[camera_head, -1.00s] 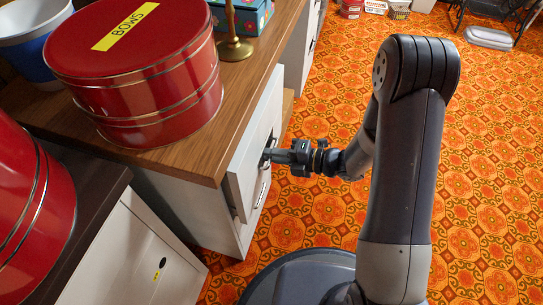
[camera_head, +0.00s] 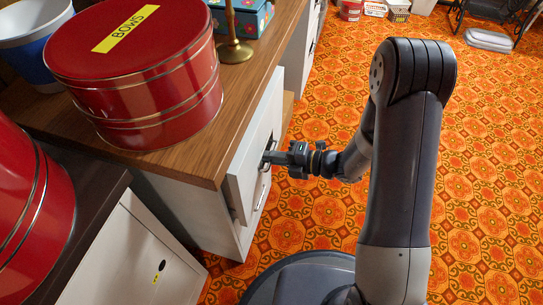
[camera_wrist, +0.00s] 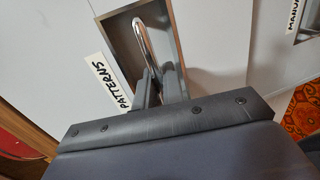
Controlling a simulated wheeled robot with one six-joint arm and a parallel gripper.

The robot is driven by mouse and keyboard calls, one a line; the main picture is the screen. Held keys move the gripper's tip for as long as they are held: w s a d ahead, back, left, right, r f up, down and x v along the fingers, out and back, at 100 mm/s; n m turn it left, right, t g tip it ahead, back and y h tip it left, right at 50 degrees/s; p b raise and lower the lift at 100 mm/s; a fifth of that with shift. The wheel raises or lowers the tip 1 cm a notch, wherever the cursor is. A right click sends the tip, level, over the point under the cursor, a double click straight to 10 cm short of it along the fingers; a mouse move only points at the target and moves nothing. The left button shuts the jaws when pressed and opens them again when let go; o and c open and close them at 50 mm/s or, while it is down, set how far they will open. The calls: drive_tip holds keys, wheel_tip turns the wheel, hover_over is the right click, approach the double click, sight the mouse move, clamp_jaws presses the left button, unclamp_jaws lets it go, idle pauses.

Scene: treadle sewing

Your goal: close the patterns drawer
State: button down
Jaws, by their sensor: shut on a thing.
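The patterns drawer (camera_head: 248,172) is the white front under the wooden top in the head view. Its front stands slightly out from the cabinet. In the wrist view the label PATTERNS (camera_wrist: 108,82) is beside a recess with a curved chrome handle (camera_wrist: 147,48). My gripper (camera_head: 272,158) is at the drawer front in the head view. In the wrist view its fingers (camera_wrist: 163,85) are shut on the handle's lower end. The drawer's inside is hidden.
A red BOWS tin (camera_head: 140,75) stands on the wooden top (camera_head: 205,150), with a brass stand (camera_head: 233,45) behind it. A label beginning MANU (camera_wrist: 293,15) marks a neighbouring front. The orange patterned floor (camera_head: 480,180) is clear to the right.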

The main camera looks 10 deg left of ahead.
sight(260, 155)
drive_tip(key=shift+r+p+x, duration=0.2)
drive_tip(key=shift+p+x, duration=0.05)
drive_tip(key=shift+x, duration=0.85)
drive_tip(key=shift+r+p+x, duration=0.25)
drive_tip(key=shift+x, duration=0.8)
drive_tip(key=shift+a, duration=0.15)
drive_tip(key=c, duration=1.9)
unclamp_jaws()
drive_tip(key=shift+a, duration=0.15)
drive_tip(key=w+p+v, duration=0.1)
drive_tip(key=p+v, duration=0.2)
drive_tip(key=v, duration=0.7)
drive_tip(key=shift+s+d, duration=0.4)
drive_tip(key=shift+s, duration=0.05)
drive_tip(key=b+x, duration=0.3)
drive_tip(key=x, duration=0.7)
drive_tip(key=shift+a, duration=0.25)
drive_tip(key=shift+s+d, duration=0.1)
drive_tip(key=shift+d, duration=0.5)
